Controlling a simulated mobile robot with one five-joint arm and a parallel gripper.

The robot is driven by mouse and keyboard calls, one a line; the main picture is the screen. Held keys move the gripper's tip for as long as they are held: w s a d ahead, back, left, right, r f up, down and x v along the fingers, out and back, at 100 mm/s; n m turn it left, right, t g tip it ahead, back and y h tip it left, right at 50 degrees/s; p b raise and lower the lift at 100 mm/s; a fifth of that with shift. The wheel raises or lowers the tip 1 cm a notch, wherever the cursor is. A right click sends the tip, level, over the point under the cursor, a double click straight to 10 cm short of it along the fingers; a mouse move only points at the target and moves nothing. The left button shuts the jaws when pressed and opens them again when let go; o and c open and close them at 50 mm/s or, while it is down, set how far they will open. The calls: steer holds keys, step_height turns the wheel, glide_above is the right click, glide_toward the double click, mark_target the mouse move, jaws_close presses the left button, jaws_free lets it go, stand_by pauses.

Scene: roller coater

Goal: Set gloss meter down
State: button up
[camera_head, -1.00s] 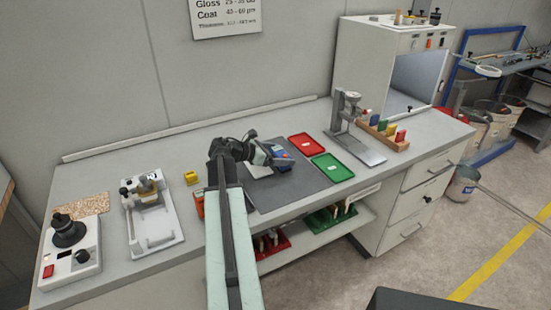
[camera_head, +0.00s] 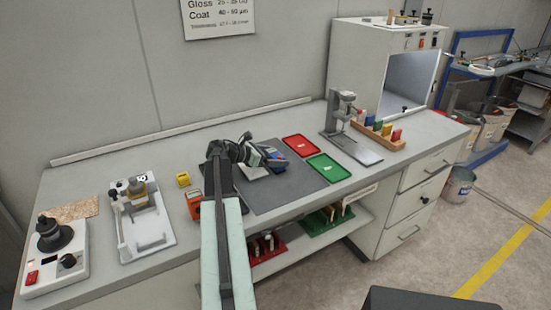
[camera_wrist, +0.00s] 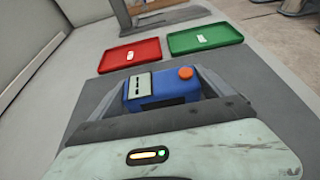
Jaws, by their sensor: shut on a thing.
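The gloss meter (camera_wrist: 161,92) is a blue box with a pale display and an orange button in the wrist view. My gripper (camera_wrist: 160,100) is shut on it, with one grey finger on each side. In the head view the blue meter (camera_head: 278,163) shows at the end of my gripper (camera_head: 272,161), over the dark grey mat (camera_head: 292,190). I cannot tell whether its underside touches the mat. Its lower part is hidden behind my gripper's body in the wrist view.
A red tray (camera_head: 301,147) and a green tray (camera_head: 328,168) lie just right of the meter. A metal stand (camera_head: 338,125) and wooden rack (camera_head: 377,131) are farther right. A yellow block (camera_head: 183,180), an orange item (camera_head: 194,206) and a white device (camera_head: 146,240) are left.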

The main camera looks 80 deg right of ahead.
steer(key=o, duration=1.5)
steer(key=shift+f, duration=0.1)
steer(key=shift+w+a+r+p, duration=0.1)
steer(key=shift+a+r+p, duration=0.05)
steer(key=shift+r+p, duration=0.2)
steer(key=p+v, duration=0.4)
steer(key=v, duration=0.6)
steer(key=shift+w+a+r, duration=0.15)
steer(key=shift+a, duration=0.05)
steer(key=shift+w+a+r, duration=0.1)
steer(key=shift+w+a, duration=0.25)
steer(key=shift+w, duration=0.05)
